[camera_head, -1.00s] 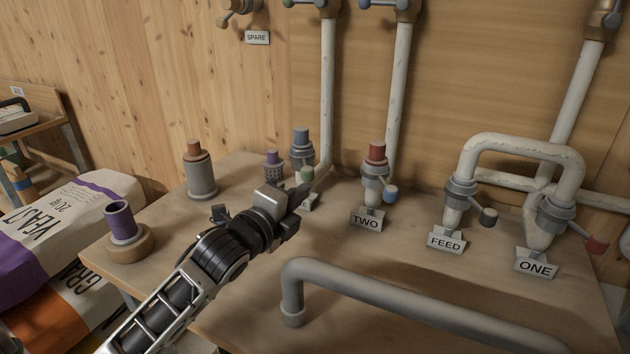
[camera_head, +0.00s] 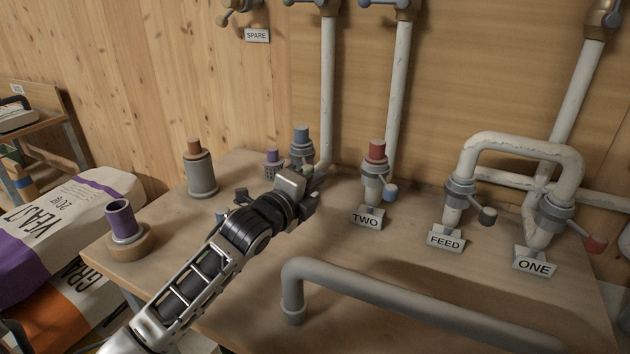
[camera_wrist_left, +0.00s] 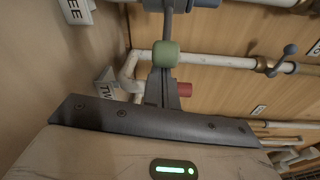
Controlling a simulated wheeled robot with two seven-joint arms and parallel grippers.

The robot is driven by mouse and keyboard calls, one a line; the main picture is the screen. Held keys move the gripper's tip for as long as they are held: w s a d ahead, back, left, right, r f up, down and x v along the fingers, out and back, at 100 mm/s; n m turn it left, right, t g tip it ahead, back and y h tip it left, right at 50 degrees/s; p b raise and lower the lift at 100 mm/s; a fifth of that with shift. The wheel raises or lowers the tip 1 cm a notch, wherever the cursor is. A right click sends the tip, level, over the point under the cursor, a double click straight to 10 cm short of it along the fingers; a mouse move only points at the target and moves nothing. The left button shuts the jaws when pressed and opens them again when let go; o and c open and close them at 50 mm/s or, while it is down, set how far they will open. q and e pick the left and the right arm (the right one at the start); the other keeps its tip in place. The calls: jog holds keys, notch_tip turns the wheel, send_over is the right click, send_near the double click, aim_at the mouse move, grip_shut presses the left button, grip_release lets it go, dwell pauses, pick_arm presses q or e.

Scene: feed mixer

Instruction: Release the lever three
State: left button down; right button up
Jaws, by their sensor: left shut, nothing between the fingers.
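The valve of lever three (camera_head: 302,158), a grey fitting with a blue top, stands at the back of the table. In the head view my left gripper (camera_head: 314,188) is in front of its lower part and hides its green knob and sign. The wrist view shows the green knob (camera_wrist_left: 166,54) on a grey lever, right at the tips of my left gripper (camera_wrist_left: 166,80), with part of the THREE sign (camera_wrist_left: 76,10) at the upper left. The gripper is shut and empty. Whether it touches the knob I cannot tell. My right gripper is out of view.
Valve TWO (camera_head: 376,170), with red top and blue knob, stands just to the right. FEED (camera_head: 459,192) and ONE (camera_head: 556,212) are further right. A thick grey pipe (camera_head: 400,299) crosses the front. A purple cup (camera_head: 121,220) and grey canister (camera_head: 201,178) stand left.

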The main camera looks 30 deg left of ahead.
pick_arm(q)
jog(key=shift+s+a, duration=0.2)
jog(key=shift+a, duration=0.05)
